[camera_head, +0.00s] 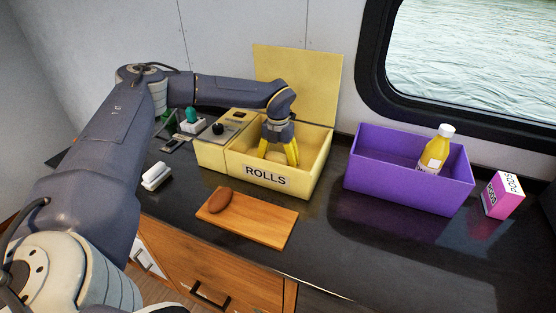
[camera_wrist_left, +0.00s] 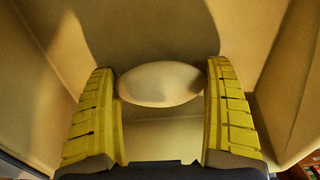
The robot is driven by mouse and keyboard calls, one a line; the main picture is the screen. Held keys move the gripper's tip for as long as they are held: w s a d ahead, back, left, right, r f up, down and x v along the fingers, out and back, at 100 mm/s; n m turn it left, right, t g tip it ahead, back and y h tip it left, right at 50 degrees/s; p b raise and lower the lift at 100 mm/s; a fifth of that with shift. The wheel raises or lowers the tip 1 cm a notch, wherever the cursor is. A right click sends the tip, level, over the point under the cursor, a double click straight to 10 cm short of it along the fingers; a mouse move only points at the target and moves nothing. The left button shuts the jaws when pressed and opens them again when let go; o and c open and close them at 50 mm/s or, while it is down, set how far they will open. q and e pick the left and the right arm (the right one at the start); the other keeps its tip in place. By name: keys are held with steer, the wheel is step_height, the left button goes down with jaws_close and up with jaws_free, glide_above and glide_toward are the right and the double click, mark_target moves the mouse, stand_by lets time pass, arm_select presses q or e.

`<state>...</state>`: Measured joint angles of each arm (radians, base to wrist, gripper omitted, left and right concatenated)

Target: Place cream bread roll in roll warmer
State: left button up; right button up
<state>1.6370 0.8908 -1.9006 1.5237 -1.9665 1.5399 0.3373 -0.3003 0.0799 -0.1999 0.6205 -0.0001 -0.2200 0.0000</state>
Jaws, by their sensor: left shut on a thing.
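The roll warmer (camera_head: 316,165) is a yellow box labelled ROLLS with its lid (camera_head: 310,78) standing open at the back. My left gripper (camera_head: 278,155) reaches down inside it with yellow fingers. The cream bread roll (camera_wrist_left: 160,83) lies between the two fingertips in the left wrist view, and the left gripper (camera_wrist_left: 162,95) is shut on it. The roll (camera_head: 275,156) shows only partly in the head view, behind the front wall. The wrist view shows the box's walls around the roll; whether the roll touches the floor I cannot tell. My right gripper is not in view.
A brown roll (camera_head: 220,200) lies on a wooden board (camera_head: 262,222) in front of the warmer. A purple bin (camera_head: 400,185) with a juice bottle (camera_head: 435,152) stands to the right, beside a pink box (camera_head: 502,194). A white object (camera_head: 156,176) lies at left.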

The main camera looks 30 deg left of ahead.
mark_target(278, 154)
arm_select(q)
steer(key=shift+f, duration=0.1)
steer(key=o, duration=0.9)
steer(key=shift+o, duration=0.2)
step_height(278, 154, up, 12)
steer(key=shift+r, duration=0.1)
